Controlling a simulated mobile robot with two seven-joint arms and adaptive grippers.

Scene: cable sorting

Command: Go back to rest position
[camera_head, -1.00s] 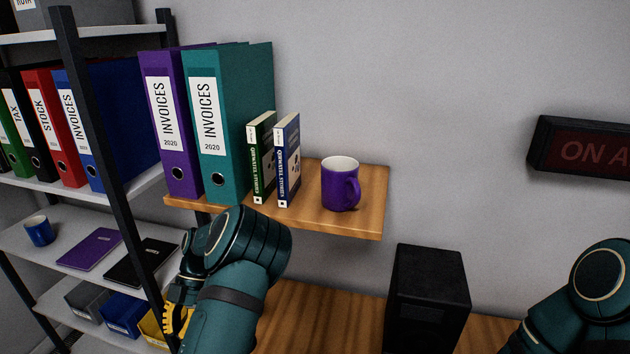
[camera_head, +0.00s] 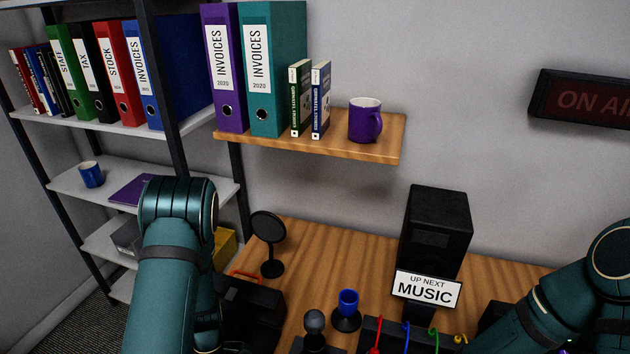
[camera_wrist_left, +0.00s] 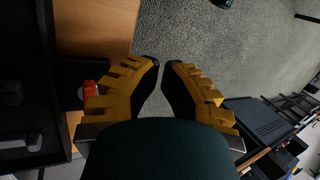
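My left gripper (camera_wrist_left: 162,63) shows in the left wrist view, with yellow ribbed fingers and dark pads. A narrow gap is visible between its tips, with grey carpet seen through it, and it holds nothing. In the head view my left arm (camera_head: 172,260) is raised at the lower left, in front of the grey shelf unit (camera_head: 62,190); its gripper is hidden there. My right arm (camera_head: 560,305) reaches in from the lower right; its gripper is out of sight.
The wall shelf (camera_head: 390,148) holds binders, books and a purple mug (camera_head: 364,122). Carpet lies below the left gripper.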

